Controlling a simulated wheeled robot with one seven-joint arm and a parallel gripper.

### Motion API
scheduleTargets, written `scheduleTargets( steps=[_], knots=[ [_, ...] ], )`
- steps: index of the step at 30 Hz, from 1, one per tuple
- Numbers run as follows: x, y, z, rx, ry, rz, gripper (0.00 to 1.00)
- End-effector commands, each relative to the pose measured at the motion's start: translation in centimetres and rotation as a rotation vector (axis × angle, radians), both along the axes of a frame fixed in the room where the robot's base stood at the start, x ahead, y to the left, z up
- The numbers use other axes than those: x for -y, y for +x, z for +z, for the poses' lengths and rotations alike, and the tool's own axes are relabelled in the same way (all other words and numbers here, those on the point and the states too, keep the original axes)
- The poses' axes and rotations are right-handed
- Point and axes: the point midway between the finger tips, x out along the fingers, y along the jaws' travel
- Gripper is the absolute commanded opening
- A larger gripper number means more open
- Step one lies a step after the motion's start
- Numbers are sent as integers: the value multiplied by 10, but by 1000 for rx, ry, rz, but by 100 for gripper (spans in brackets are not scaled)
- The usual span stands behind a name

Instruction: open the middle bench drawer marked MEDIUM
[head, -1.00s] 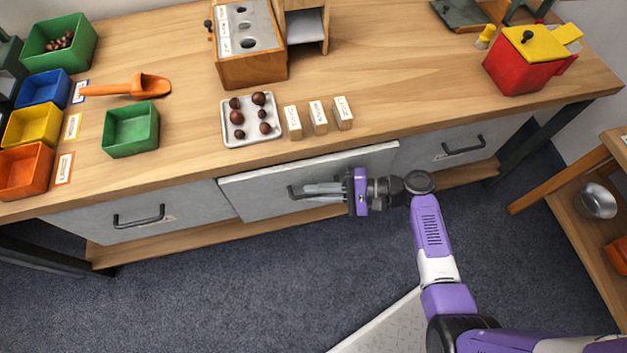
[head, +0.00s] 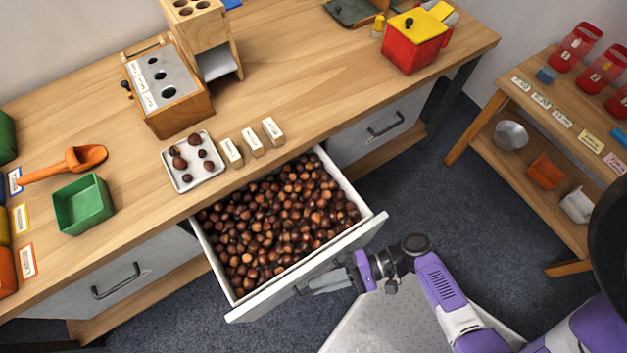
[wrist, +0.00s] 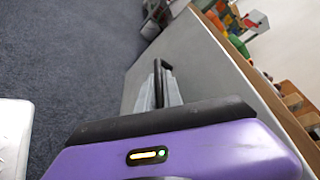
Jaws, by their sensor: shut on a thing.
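The middle bench drawer (head: 236,298) stands pulled well out from under the bench top and is full of brown chestnuts (head: 275,225). My gripper (head: 318,285) is at the outside of its front panel, shut on the dark drawer handle, which is mostly hidden by the fingers in the head view. In the wrist view the black bar handle (wrist: 158,80) lies between my grey fingertips (wrist: 160,92) against the grey drawer front (wrist: 200,70). The MEDIUM marking on the drawer cannot be read from here.
The left drawer (head: 115,280) and right drawer (head: 384,124) are closed. On the bench top stand a white tray (head: 190,184) with several chestnuts, small labelled blocks (head: 252,141) and a green bin (head: 84,205). A side shelf (head: 545,110) is at right. Floor lies around the open drawer.

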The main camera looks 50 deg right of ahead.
Motion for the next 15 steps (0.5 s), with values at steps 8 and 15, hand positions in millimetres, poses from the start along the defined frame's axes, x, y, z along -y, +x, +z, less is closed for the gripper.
scheduleTargets(
  steps=[8, 15],
  knots=[
    [1, -4, -1, 2, -5, -6, 0],
    [1, -4, -1, 1, -4, -6, 20]
  ],
)
